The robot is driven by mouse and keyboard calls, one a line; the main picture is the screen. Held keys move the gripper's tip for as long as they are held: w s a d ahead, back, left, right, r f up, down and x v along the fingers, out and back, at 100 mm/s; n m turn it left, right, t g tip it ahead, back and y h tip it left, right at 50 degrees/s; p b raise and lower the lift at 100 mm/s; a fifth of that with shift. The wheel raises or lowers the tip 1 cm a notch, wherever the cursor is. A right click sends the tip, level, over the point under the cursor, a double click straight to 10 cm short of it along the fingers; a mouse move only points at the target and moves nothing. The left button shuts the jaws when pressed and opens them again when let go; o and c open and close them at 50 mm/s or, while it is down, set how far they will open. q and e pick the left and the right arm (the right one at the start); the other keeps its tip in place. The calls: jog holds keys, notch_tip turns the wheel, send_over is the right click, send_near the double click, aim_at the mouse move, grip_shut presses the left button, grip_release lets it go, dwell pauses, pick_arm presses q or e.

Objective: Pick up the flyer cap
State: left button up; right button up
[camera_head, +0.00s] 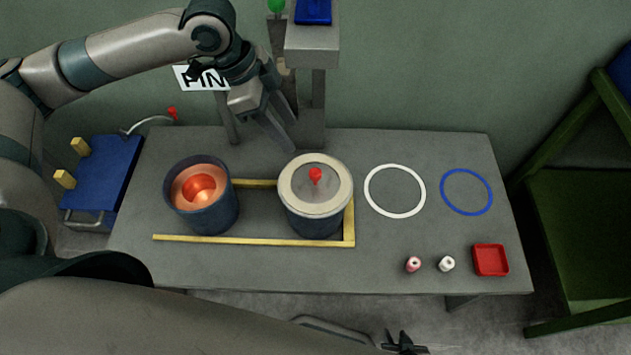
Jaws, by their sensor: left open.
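The flyer cap (327,188) appears to be the pale round lid with a red knob (316,175) at its middle. It sits level on top of a dark blue can (315,224) at the centre of the grey table. My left gripper (286,134) is open and empty, with its fingers pointing down just behind and to the left of the cap, apart from it. My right gripper (404,343) shows only as a small dark part at the bottom edge, and its jaws cannot be made out.
An uncapped dark blue can (212,218) with an orange inside stands at left. Yellow strips (250,240) frame the cans. White (369,206) and blue (466,213) rings, two small spools (413,265) and a red tray (490,260) are at right. A grey post (312,47) stands behind.

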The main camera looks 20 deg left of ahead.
pick_arm(q)
send_near(314, 171)
jog(key=x, duration=0.5)
jog(key=shift+w+d+r+p, duration=0.1)
jog(key=shift+w+p, duration=0.1)
jog(key=shift+p, duration=0.15)
jog(key=shift+d+f, duration=0.15)
jog(key=shift+f, duration=0.2)
pick_arm(e)
jog(key=shift+w+a+r+t, duration=0.25)
jog(key=shift+w+a+t, duration=0.05)
jog(key=shift+w, duration=0.05)
jog(key=shift+w+r, duration=0.1)
pick_arm(q)
jog(key=shift+d+f, duration=0.15)
jog(key=shift+f, duration=0.45)
jog(key=p+x, duration=0.1)
jog(key=x, duration=0.2)
jog(key=shift+s+f, duration=0.1)
jog(key=shift+s, duration=0.05)
jog(key=shift+d+f, duration=0.1)
jog(key=shift+f, duration=0.35)
pick_arm(e)
jog(key=shift+w+a+r+t+y, duration=0.3)
jog(key=shift+w+a+r+t, duration=0.1)
jog(key=shift+w+a+r, duration=0.1)
